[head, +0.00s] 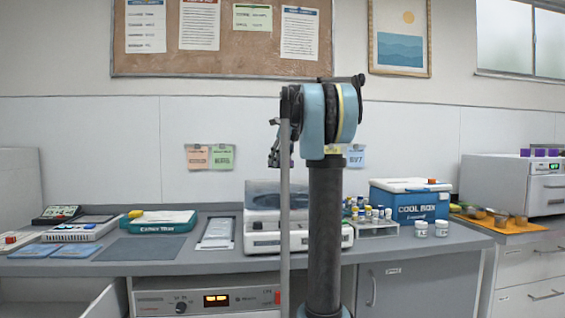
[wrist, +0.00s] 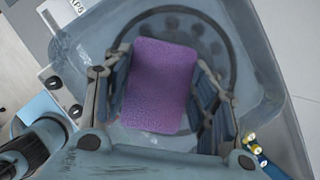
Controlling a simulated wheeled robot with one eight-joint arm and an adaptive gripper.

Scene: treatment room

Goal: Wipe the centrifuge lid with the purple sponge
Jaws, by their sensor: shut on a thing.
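The purple sponge (wrist: 158,88) is between the fingers of my gripper (wrist: 162,95) in the wrist view, and the gripper is shut on it. Behind the sponge is the see-through grey-blue centrifuge lid (wrist: 262,75), with a dark ring and round holes showing through it. The sponge is over the lid's middle; I cannot tell whether it touches. In the head view the white centrifuge (head: 262,240) stands on the bench with its lid (head: 262,195) on top. My arm hides part of both, and the sponge cannot be made out there.
The cool box (head: 410,200), a rack of small vials (head: 377,229) and two white jars (head: 421,229) stand right of the centrifuge. A white tray (head: 217,233), a grey mat (head: 140,248) and a green-and-white box (head: 157,222) lie to its left. The bench (head: 225,264) is clear along its front.

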